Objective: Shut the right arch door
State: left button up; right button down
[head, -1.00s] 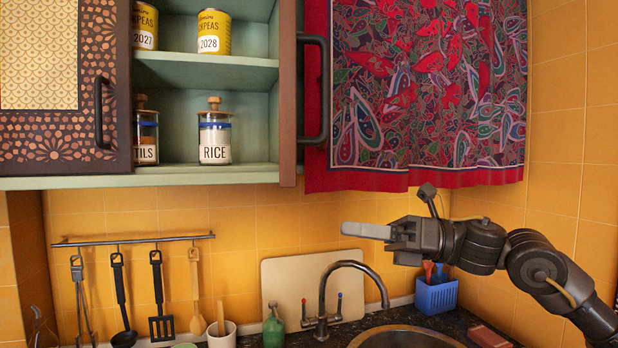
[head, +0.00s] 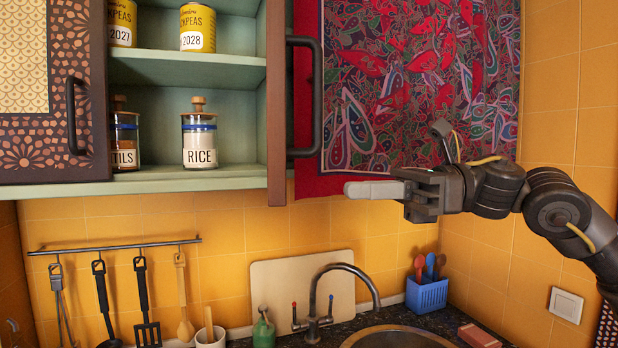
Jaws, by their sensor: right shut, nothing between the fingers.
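The right cabinet door (head: 277,100) stands open and shows nearly edge-on as a narrow dark brown strip. Its dark bar handle (head: 318,100) sticks out to the right of it. No arch shape shows on it from this angle. My right gripper (head: 372,190) is shut and empty, its pale fingers pointing left. In the picture it is to the right of the door and a little below the handle, over the lower edge of the red cloth. It looks apart from the door, though depth is hard to judge. My left gripper is not in view.
The open shelves hold a rice jar (head: 200,140) and tins (head: 198,28). The left door (head: 60,150) has a patterned face. A patterned red cloth (head: 420,90) hangs behind my gripper. Below are a tap (head: 345,268), a blue utensil holder (head: 427,295) and hanging utensils (head: 140,300).

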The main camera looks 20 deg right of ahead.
jog(key=w+a+p, duration=0.1)
jog(key=a+p, duration=0.2)
jog(key=a, duration=0.4)
jog(key=shift+a, duration=0.35)
